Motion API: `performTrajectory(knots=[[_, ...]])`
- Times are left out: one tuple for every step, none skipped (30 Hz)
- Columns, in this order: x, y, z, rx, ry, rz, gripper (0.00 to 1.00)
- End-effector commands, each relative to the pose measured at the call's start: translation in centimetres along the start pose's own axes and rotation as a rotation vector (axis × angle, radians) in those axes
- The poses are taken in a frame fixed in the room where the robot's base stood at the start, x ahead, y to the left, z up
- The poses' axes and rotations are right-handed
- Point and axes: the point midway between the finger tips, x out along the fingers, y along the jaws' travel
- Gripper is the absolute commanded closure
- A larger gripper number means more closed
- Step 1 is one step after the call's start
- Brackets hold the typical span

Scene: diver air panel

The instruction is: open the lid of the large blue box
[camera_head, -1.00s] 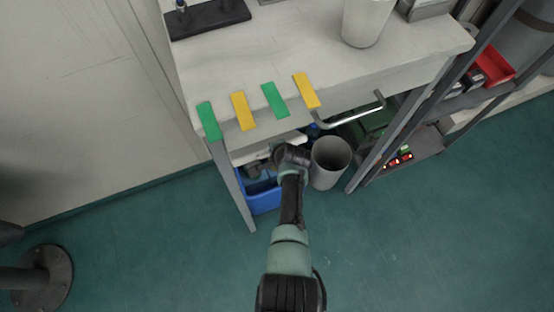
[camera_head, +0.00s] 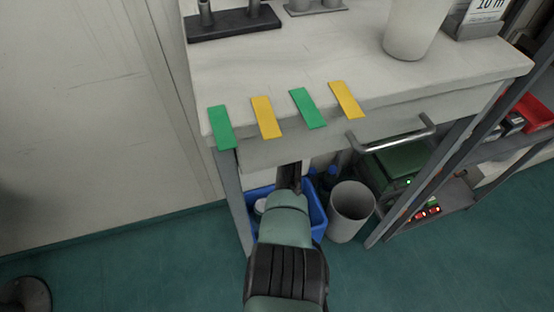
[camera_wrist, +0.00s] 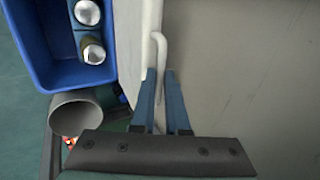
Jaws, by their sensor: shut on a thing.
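The large blue box (camera_head: 318,216) stands on the floor under the workbench, partly behind my arm. Its top is open in the wrist view (camera_wrist: 62,76), with silver-ended cylinders (camera_wrist: 90,45) inside. My gripper (camera_wrist: 165,72) is shut on a pale curved handle (camera_wrist: 160,42). The handle lies along a pale upright panel (camera_wrist: 148,22) beside the box, which looks like the raised lid; where it ends against the grey surface behind is unclear. In the head view my gripper is hidden under the bench by my own arm.
A grey bin (camera_head: 351,208) stands right of the box. The workbench (camera_head: 300,55) overhangs it, with a drawer handle (camera_head: 392,134) sticking out at front. A bench leg (camera_head: 236,200) is close on the left. Open green floor (camera_head: 420,275) lies in front.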

Motion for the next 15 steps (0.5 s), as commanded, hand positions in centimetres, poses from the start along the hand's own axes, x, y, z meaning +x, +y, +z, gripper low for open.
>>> performTrajectory(knots=[[0.5, -0.3, -0.1, -0.001, 0.001, -0.005, 1.00], [0.5, -0.5, -0.1, -0.001, 0.001, -0.004, 1.00], [0.6, -0.7, -0.1, 0.000, 0.000, -0.004, 1.00], [0.6, -0.8, -0.1, 0.000, 0.001, -0.005, 1.00], [0.7, -1.0, -0.2, 0.000, 0.000, -0.004, 1.00], [0.7, -1.1, -0.2, 0.000, 0.000, -0.004, 1.00], [0.7, -1.2, -0.2, 0.000, 0.000, -0.004, 1.00], [0.7, -1.2, -0.2, 0.000, 0.000, -0.004, 1.00], [0.7, -1.4, -0.2, 0.000, 0.000, -0.004, 1.00], [0.7, -1.4, -0.2, 0.000, 0.000, -0.004, 1.00], [0.7, -1.4, -0.2, 0.000, 0.000, -0.004, 1.00], [0.7, -1.5, -0.2, 0.000, 0.000, -0.004, 1.00], [0.7, -1.5, -0.2, 0.000, 0.000, -0.004, 1.00], [0.7, -1.5, -0.2, 0.000, 0.000, -0.004, 1.00], [0.6, -1.5, -0.2, 0.000, 0.000, -0.004, 1.00]])
